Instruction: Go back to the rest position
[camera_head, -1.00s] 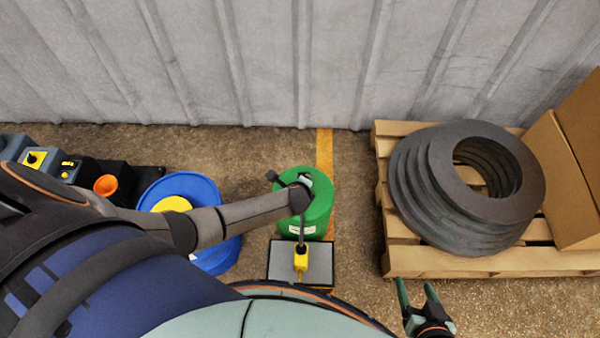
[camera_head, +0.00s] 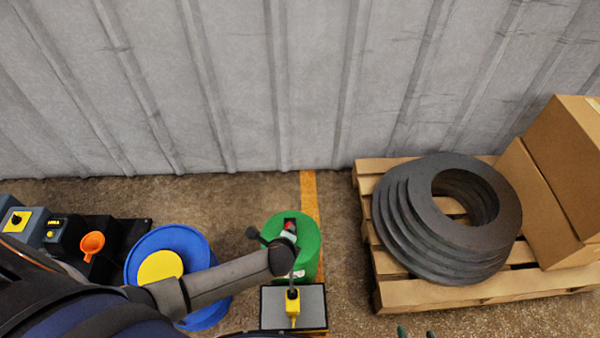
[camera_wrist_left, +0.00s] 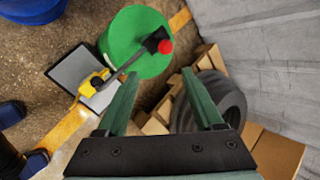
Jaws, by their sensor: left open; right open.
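My left arm comes in from the left in the head view and ends above the green drum (camera_head: 309,236). My right gripper (camera_head: 416,332) shows only as two fingertips at the bottom edge of the head view, open and apart, below the pallet; the rest is cut off.
A plate (camera_head: 309,302) with a yellow block (camera_head: 293,308) lies before the green drum. A blue drum (camera_head: 140,258) is left of it. A pallet (camera_head: 400,293) bears grey rings (camera_head: 505,228) and cardboard boxes (camera_head: 555,150). A wall (camera_head: 320,80) closes the back.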

